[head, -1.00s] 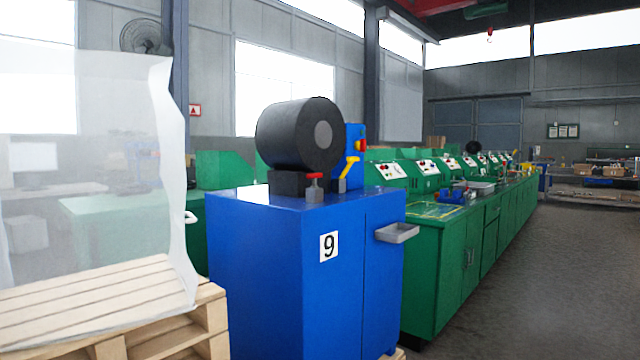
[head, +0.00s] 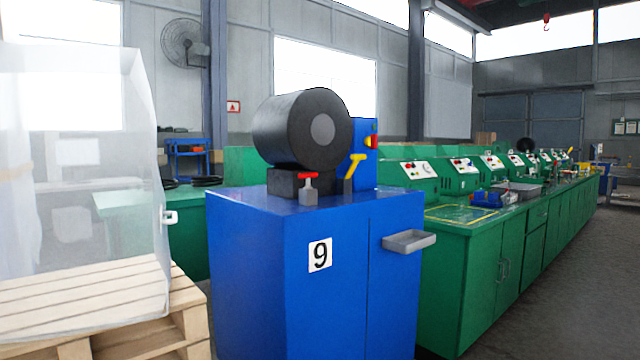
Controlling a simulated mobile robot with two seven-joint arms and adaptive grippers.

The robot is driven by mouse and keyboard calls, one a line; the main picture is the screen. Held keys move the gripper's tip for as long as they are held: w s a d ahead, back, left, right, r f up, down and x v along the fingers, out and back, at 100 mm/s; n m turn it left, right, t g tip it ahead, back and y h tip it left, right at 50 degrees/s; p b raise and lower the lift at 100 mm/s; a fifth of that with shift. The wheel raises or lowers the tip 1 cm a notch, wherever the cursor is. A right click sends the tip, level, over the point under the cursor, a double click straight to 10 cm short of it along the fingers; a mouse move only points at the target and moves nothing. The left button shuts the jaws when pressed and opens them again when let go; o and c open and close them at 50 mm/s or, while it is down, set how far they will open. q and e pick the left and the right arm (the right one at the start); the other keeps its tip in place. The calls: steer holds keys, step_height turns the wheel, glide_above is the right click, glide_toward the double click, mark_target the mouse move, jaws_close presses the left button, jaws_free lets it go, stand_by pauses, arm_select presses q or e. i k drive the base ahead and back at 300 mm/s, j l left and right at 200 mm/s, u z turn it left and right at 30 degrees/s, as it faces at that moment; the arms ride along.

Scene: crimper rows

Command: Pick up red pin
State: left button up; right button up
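A small red-topped pin (head: 308,176) with a grey lower part stands on top of the blue cabinet (head: 262,240) marked 9. It is in front of the big black cylinder (head: 300,130) and its dark block (head: 287,183). A yellow handle (head: 356,162) stands just right of it, by a blue upright box. Neither of my grippers is in the head view.
A grey tray (head: 409,241) juts from the cabinet's right side. A wooden pallet (head: 185,318) with a translucent wrapped load (head: 85,190) stands at left. Green benches (head: 480,270) run back on the right. Open floor (head: 590,290) lies at far right.

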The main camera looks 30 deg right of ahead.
mark_target(307, 175)
steer(key=l, duration=0.75)
steer(key=l+u, duration=0.15)
steer(key=l, duration=0.6)
steer(key=k+l, duration=0.15)
steer(key=l, duration=0.6)
steer(key=i+u, duration=0.05)
